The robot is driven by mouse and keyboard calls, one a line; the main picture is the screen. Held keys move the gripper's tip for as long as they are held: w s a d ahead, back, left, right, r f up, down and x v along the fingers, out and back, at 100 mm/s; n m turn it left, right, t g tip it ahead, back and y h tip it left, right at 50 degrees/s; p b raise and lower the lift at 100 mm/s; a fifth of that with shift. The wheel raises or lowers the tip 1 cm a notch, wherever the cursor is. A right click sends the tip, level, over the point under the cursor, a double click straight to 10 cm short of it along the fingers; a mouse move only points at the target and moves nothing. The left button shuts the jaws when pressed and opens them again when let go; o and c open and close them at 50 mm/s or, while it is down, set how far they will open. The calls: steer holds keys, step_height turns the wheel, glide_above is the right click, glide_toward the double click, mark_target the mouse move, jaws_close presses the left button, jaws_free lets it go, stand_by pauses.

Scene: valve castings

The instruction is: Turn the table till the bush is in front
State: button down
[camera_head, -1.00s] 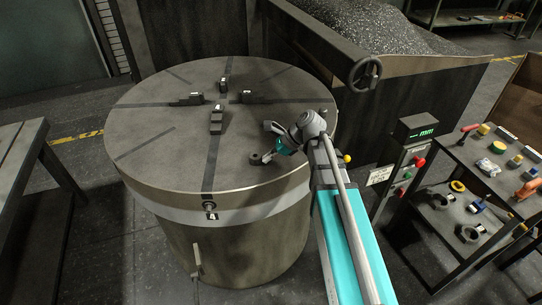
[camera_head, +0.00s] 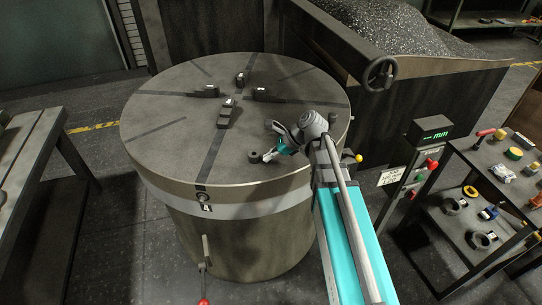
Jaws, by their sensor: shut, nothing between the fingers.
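The round table (camera_head: 165,105) is a wide grey disc with dark slots on a drum-like base. The bush (camera_head: 255,156), a small dark ring, sits on its top in the front half, a little right of the middle. My gripper (camera_head: 268,156) reaches in low from the right and is shut and empty. Its tip is at the bush's right side; I cannot tell whether they touch.
Several dark clamp blocks (camera_head: 227,112) stand around the table's centre. A handwheel (camera_head: 380,72) and a bin of chips (camera_head: 415,40) are behind right. A display post (camera_head: 432,135) and a cart of parts (camera_head: 470,190) stand right; a bench (camera_head: 30,165) stands left. A red-ended lever (camera_head: 203,300) is below.

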steer(key=shift+d, duration=0.2)
steer(key=shift+s+d, duration=0.2)
steer(key=shift+d, duration=0.55)
steer(key=shift+s+d, duration=0.25)
steer(key=shift+d, duration=0.75)
steer(key=p+v, duration=0.4)
steer(key=v, duration=0.1)
steer(key=p+v, duration=0.2)
steer(key=v, duration=0.1)
steer(key=shift+s+a+r, duration=0.15)
steer(key=shift+s+r, duration=0.05)
steer(key=shift+s, duration=0.15)
steer(key=shift+p+v, duration=0.55)
steer(key=shift+v, duration=0.4)
steer(key=shift+s+f, duration=0.1)
steer(key=shift+f, duration=0.05)
